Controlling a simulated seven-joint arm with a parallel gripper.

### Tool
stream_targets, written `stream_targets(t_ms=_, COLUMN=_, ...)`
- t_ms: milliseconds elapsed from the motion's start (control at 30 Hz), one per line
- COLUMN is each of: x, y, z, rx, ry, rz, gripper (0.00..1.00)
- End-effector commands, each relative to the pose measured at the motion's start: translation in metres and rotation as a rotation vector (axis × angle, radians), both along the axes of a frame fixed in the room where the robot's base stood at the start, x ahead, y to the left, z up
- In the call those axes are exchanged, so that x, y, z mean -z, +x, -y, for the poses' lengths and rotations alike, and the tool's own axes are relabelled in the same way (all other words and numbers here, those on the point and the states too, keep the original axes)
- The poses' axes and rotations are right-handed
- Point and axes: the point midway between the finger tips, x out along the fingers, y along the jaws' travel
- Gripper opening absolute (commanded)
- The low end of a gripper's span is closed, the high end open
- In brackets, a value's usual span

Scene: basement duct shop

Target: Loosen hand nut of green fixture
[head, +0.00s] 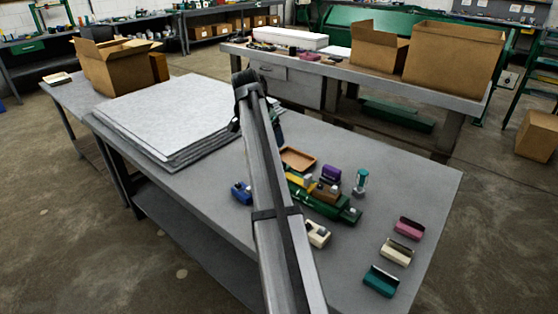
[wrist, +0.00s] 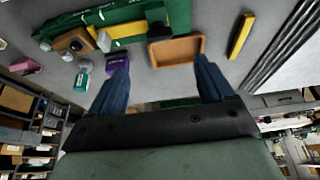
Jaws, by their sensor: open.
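The green fixture (head: 343,213) lies on the grey table in the head view, right of my arm, with a yellow part and a brown block (head: 326,193) on it. In the wrist view the green fixture (wrist: 125,31) runs along the top, partly cut off. A dark round part (wrist: 76,45) shows on its brown block; I cannot tell whether this is the hand nut. My gripper (wrist: 162,62) is open and empty, its blue fingers apart, the fixture ahead of them. In the head view my arm hides the gripper and part of the fixture.
A brown tray (head: 298,158), purple block (head: 331,174), teal-topped item (head: 361,181), blue item (head: 241,194) and cream item (head: 317,233) surround the fixture. Pink (head: 408,228), cream (head: 396,251) and teal (head: 381,281) holders stand at right. Grey sheets (head: 165,110) are stacked left.

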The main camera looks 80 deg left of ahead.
Motion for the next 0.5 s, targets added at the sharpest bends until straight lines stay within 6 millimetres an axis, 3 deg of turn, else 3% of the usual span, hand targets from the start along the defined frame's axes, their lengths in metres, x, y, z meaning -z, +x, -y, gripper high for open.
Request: stream_targets(t_ms=500, x=0.074, y=0.023, z=-0.022, rx=0.000, ry=-0.001, rz=0.001, gripper=0.81)
